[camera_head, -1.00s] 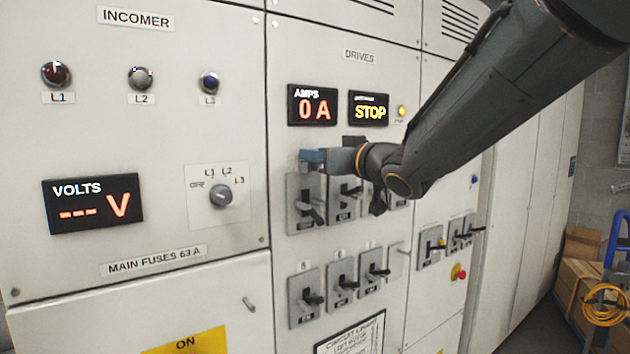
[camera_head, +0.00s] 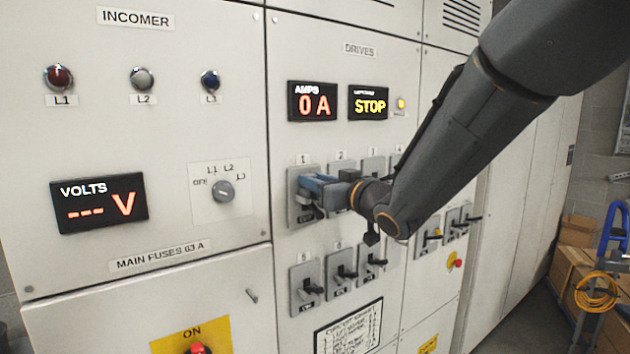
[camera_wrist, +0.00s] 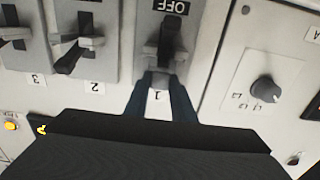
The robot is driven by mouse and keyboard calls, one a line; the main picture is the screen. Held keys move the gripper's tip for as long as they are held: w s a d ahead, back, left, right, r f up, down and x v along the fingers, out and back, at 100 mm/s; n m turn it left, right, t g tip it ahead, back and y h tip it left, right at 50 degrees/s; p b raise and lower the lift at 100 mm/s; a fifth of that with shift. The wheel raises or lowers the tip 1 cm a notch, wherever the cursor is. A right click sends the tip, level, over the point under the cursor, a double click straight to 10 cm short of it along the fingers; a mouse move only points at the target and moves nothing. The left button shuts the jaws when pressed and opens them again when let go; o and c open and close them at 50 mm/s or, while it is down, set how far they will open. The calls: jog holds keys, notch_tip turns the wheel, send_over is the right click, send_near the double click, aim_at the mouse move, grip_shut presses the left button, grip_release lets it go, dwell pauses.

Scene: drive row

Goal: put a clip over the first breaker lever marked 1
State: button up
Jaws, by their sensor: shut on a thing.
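The breaker marked 1 (camera_head: 299,216) is the leftmost in the upper row of the drives panel. Its dark lever (camera_wrist: 168,42) shows in the wrist view, below the OFF label there. My gripper (camera_head: 310,186) is at this breaker, its blue fingers in front of the plate. In the wrist view, my gripper (camera_wrist: 162,82) is shut on a small grey piece, apparently the clip (camera_wrist: 158,87). The piece is in line with the lever; I cannot tell whether it touches or covers it. The label 1 (camera_wrist: 157,98) shows between the fingers.
Breaker 2 (camera_wrist: 82,42) and breaker 3 (camera_wrist: 15,40) stand close beside, with protruding levers. A lower row of breakers (camera_head: 305,285) lies beneath. A rotary knob (camera_head: 223,190) is on the left panel. The panel face between them is flat and clear.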

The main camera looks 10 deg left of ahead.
jog(key=shift+f, duration=0.15)
jog(key=o, duration=1)
jog(key=shift+r, duration=0.2)
jog(key=b+v, duration=0.3)
jog(key=v, duration=0.9)
